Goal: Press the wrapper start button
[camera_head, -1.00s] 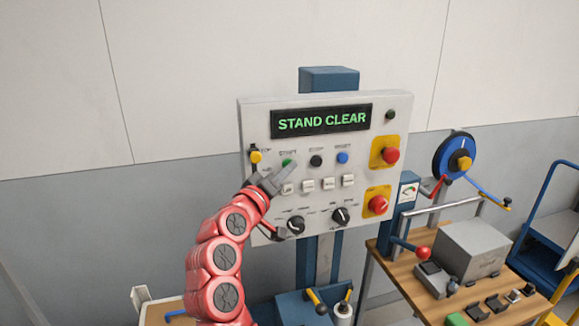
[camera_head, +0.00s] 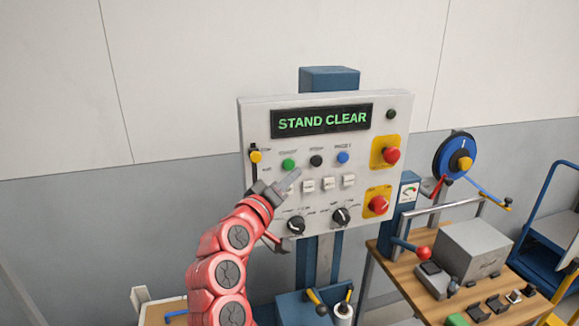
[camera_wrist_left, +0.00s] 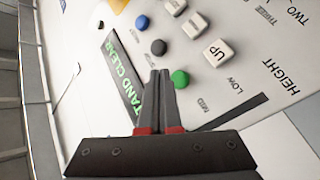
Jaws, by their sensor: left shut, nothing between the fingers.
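The control panel (camera_head: 250,130) is a pale upright board with a display (camera_head: 321,121) reading "STAND CLEAR". A green button (camera_head: 289,164), with a small label too blurred to read surely, is at the left of a row with a black button (camera_head: 316,160) and a blue button (camera_head: 343,157). My left gripper (camera_head: 296,175) is shut and empty, its tip just below and right of the green button. In the left wrist view the green button (camera_wrist_left: 180,78) shows beside the closed fingertips (camera_wrist_left: 159,76); whether they touch the panel is unclear. My right gripper is out of view.
A yellow-tipped switch (camera_head: 256,157) is left of the green button. White keys (camera_head: 328,183), black knobs (camera_head: 341,216) and red mushroom buttons (camera_head: 391,155) share the panel. A wooden bench (camera_head: 400,281) with a grey box stands at the right.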

